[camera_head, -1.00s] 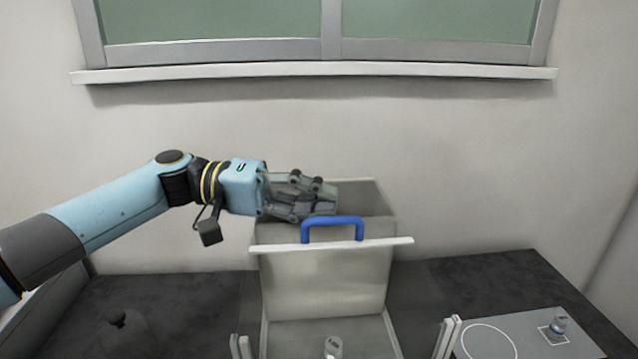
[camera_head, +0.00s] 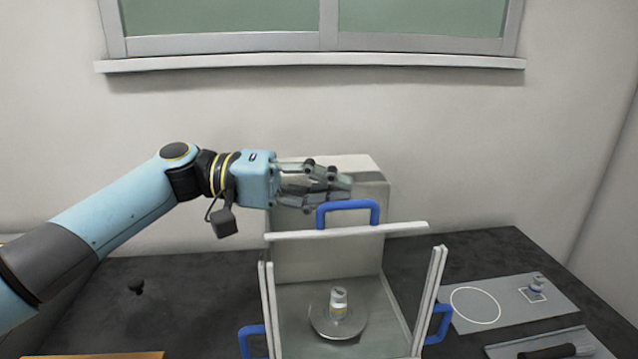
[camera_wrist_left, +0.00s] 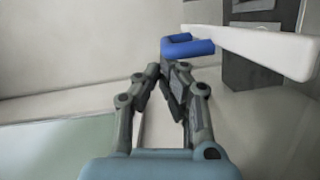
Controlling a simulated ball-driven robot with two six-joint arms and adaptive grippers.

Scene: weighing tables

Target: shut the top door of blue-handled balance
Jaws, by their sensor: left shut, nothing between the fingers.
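The blue-handled balance (camera_head: 385,282) stands in front of me. Its top door (camera_head: 408,229) shows as a white front bar with a blue handle (camera_head: 348,206), set back over the rear of the chamber, so the top front looks open. A small white-lidded vial (camera_head: 338,297) stands on the round pan (camera_head: 322,324) inside. My left gripper (camera_head: 345,187) is shut and empty, its fingertips close behind and above the blue handle. In the left wrist view the handle (camera_wrist_left: 190,46) lies just beyond the fingertips; I cannot tell whether they touch. My right gripper is out of view.
Blue side handles (camera_head: 252,341) stick out left and right of the balance. At right lie a grey plate (camera_head: 505,312) with a small bottle (camera_head: 537,285), and a tray with a dark brush (camera_head: 560,351). The wall is close behind.

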